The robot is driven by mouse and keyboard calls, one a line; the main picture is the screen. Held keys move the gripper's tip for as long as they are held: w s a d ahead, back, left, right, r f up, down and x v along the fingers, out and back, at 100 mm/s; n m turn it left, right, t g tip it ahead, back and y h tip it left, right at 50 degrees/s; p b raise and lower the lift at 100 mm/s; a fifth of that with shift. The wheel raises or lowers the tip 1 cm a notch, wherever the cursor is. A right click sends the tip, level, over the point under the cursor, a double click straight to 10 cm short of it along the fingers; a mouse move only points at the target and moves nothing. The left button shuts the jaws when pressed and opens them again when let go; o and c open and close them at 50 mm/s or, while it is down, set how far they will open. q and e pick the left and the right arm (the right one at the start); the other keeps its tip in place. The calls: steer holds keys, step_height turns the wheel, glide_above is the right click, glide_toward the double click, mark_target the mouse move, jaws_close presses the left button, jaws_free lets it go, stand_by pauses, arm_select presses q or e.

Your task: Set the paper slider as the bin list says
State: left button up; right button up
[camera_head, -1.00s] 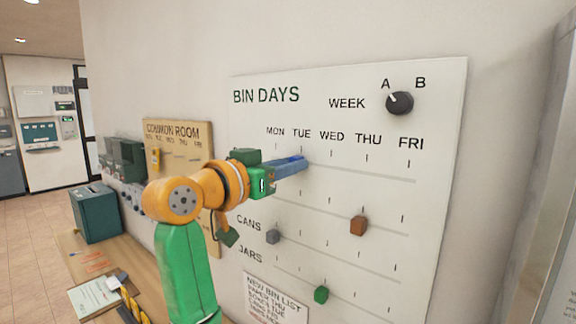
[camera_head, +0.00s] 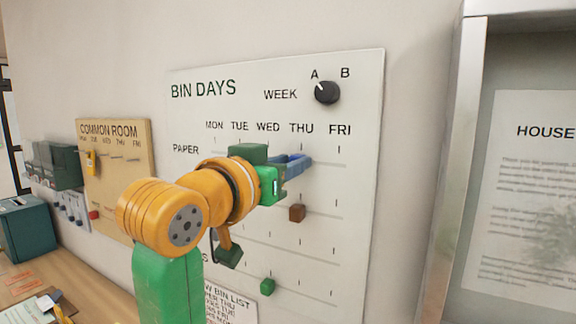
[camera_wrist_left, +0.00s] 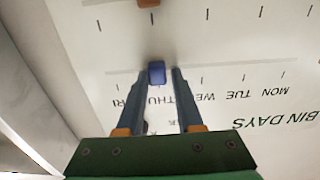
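The BIN DAYS board (camera_head: 360,75) hangs on the wall, with days MON to FRI across the top. The blue paper slider (camera_wrist_left: 157,73) sits on the top track, near the THU mark. My left gripper (camera_head: 300,161) is at it; in the left wrist view its fingers (camera_wrist_left: 160,78) stand one on each side of the slider, with a gap visible on at least one side. In the head view the fingers mostly hide the slider. The bin list (camera_head: 232,303) at the lower edge is partly covered by my arm; its PAPER line reads THU. My right gripper is not in view.
A brown slider (camera_head: 297,213) sits below, and a green slider (camera_head: 267,287) lower still. The week knob (camera_head: 327,92) is at the top right. The COMMON ROOM board (camera_head: 112,190) is at left, and a metal-framed notice case (camera_head: 450,180) at right.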

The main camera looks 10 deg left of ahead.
arm_select(q)
steer(key=shift+o, duration=1.2)
steer(key=shift+s+d, duration=0.2)
steer(key=b+v, duration=0.4)
steer(key=v, duration=0.3)
steer(key=shift+r, duration=0.1)
